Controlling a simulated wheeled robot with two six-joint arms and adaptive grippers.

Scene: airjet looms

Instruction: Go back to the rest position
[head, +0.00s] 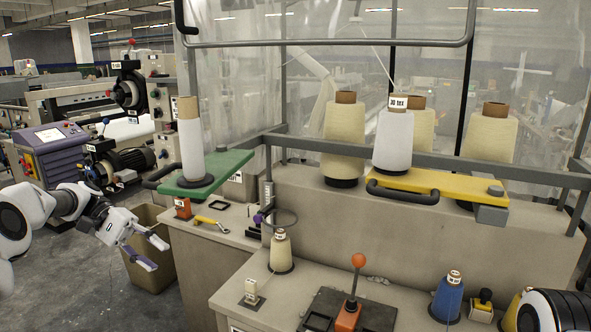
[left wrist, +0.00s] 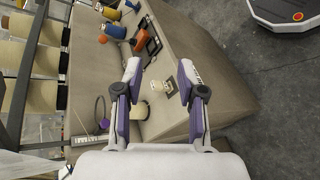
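My left gripper (head: 148,252) is at the left of the head view, in the air over the floor, left of the counter. Its two fingers are apart with nothing between them. In the left wrist view the left gripper (left wrist: 157,82) is also open and empty, with the counter and floor seen beyond it. At the lower right of the head view a rounded white and black part of my right arm (head: 553,312) shows. My right gripper's fingers are not in view.
The beige counter (head: 230,292) carries several yarn cones, including a small cream one (head: 281,252) and a blue one (head: 447,299). An orange-knobbed lever (head: 354,290) stands at the front. A brown bin (head: 150,268) is on the floor behind my left gripper. A green plate (head: 215,170) holds a white cone.

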